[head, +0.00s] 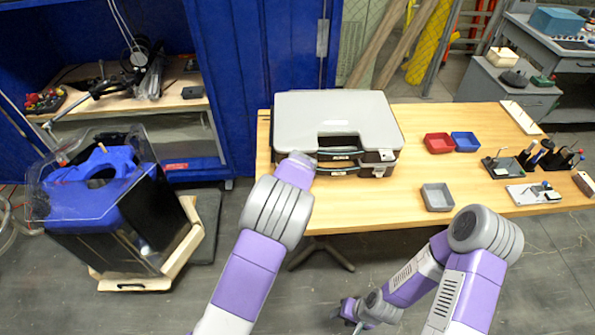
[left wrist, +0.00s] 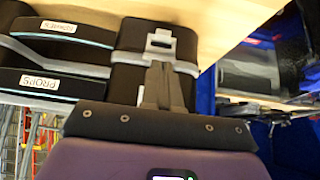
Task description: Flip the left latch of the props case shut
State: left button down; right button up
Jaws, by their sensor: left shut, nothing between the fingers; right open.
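The props case (head: 335,110) lies on the wooden table, grey on top with dark front halves. Its front shows close in the left wrist view (left wrist: 125,85), with two handles and PROPS labels. The left latch (left wrist: 160,40) is a pale metal piece on the dark front; my left arm hides it in the head view. My left gripper (left wrist: 160,68) is shut and empty, its tips right at the latch; I cannot tell whether they touch. The right latch (head: 386,155) shows at the case's right front. My right gripper (head: 347,312) is open and empty, low in front of the table.
Red (head: 439,143), blue (head: 466,141) and grey (head: 437,197) trays lie right of the case. Small tools and stands (head: 535,160) fill the table's right end. A blue cabinet (head: 245,80) stands behind left. The table between case and grey tray is clear.

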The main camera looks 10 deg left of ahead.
pick_arm(q)
jog(key=shift+r, duration=0.1)
jog(key=shift+r+p, duration=0.4)
jog(key=shift+r, duration=0.35)
pick_arm(e)
jog(key=shift+r, duration=0.45)
pick_arm(q)
jog(key=s+d+r, duration=0.1)
jog(key=s+r, duration=0.1)
jog(key=s, duration=0.4)
jog(key=s+d+r+p, duration=0.1)
jog(key=s+r, duration=0.1)
jog(key=s, duration=0.5)
jog(key=shift+d+r, duration=0.2)
jog(key=shift+r, duration=0.05)
pick_arm(e)
jog(key=shift+s+a+r, duration=0.15)
jog(key=shift+s+r, duration=0.35)
jog(key=shift+r, duration=0.15)
